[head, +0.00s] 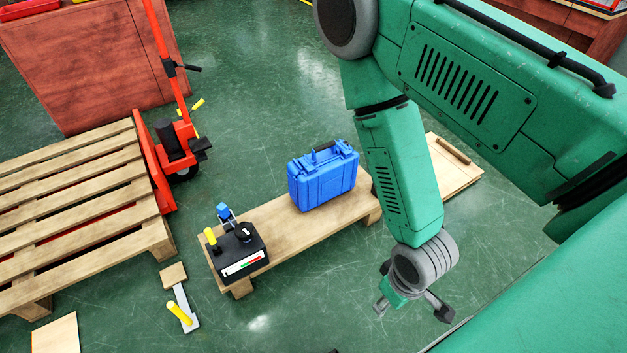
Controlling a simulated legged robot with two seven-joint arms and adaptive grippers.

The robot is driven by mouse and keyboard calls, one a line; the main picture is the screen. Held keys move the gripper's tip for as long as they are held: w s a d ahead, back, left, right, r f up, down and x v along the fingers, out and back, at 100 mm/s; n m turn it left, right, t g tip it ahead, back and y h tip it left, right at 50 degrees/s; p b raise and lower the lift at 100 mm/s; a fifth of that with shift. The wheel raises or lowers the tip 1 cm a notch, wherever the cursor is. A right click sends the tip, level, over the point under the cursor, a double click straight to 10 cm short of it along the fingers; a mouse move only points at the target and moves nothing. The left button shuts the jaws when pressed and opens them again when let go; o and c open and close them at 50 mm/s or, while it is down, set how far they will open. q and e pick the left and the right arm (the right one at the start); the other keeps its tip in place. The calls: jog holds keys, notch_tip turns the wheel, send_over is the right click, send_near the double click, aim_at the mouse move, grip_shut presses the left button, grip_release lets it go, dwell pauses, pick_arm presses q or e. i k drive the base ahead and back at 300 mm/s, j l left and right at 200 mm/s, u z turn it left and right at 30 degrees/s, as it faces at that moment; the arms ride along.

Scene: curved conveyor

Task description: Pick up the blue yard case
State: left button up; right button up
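The blue yard case (323,177) stands upright on a low wooden bench (290,230) near the middle of the head view. Its dark handle is on top. My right arm comes in from the upper right and bends downward. My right gripper (412,312) hangs to the right of and below the case in the picture, apart from it. Its fingers are spread and I see nothing between them. My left gripper is not in view.
A black control box (238,252) with levers sits on the bench's left end. A wooden pallet (80,205) and an orange pallet jack (158,165) are at left. A yellow-handled tool (184,310) lies on the floor. Green floor (265,85) is open behind the case.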

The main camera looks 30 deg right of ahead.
aim_at(317, 178)
jog(key=z, duration=1.9)
jog(key=i+u, duration=0.2)
jog(key=u, duration=0.2)
jog(key=i+l+u, duration=0.1)
jog(key=u, duration=0.25)
jog(key=i+l+u, duration=0.15)
jog(key=u, duration=0.25)
jog(key=i+l+u, duration=0.1)
jog(key=i+l, duration=0.3)
jog(key=i+l+u, duration=0.1)
jog(key=i+l, duration=0.25)
jog(key=l, duration=0.2)
jog(key=i+l+u, duration=0.1)
jog(key=i+l, duration=0.3)
jog(key=l, duration=0.1)
